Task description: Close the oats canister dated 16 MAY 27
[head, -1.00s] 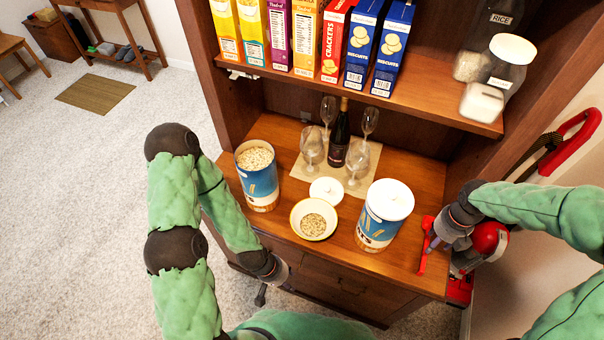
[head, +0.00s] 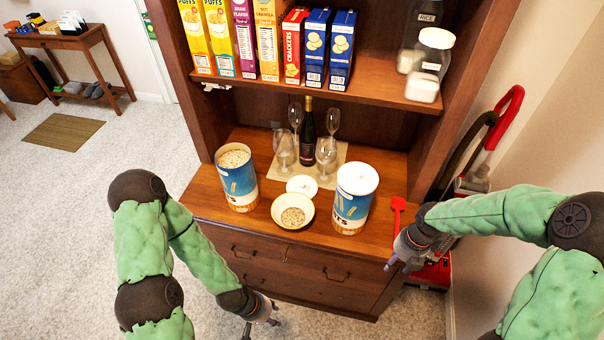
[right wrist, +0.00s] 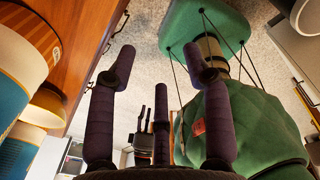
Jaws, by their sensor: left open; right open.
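An open oats canister (head: 238,184), blue and white and full of oats, stands on the hutch counter at the left. A second oats canister (head: 352,205) with a white lid on top (head: 357,179) stands to the right. A loose white lid (head: 302,185) lies flat between them, behind a bowl of oats (head: 292,211). The date prints cannot be read. My left gripper (head: 268,318) is low in front of the drawers, empty. My right gripper (head: 393,262) is open and empty, in front of the counter's right end. The right wrist view also shows its spread fingers (right wrist: 165,75).
Wine glasses (head: 326,155) and a dark bottle (head: 307,135) stand on a mat behind the bowl. The shelf above (head: 290,90) holds boxes and jars. A red vacuum (head: 440,270) stands right of the hutch.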

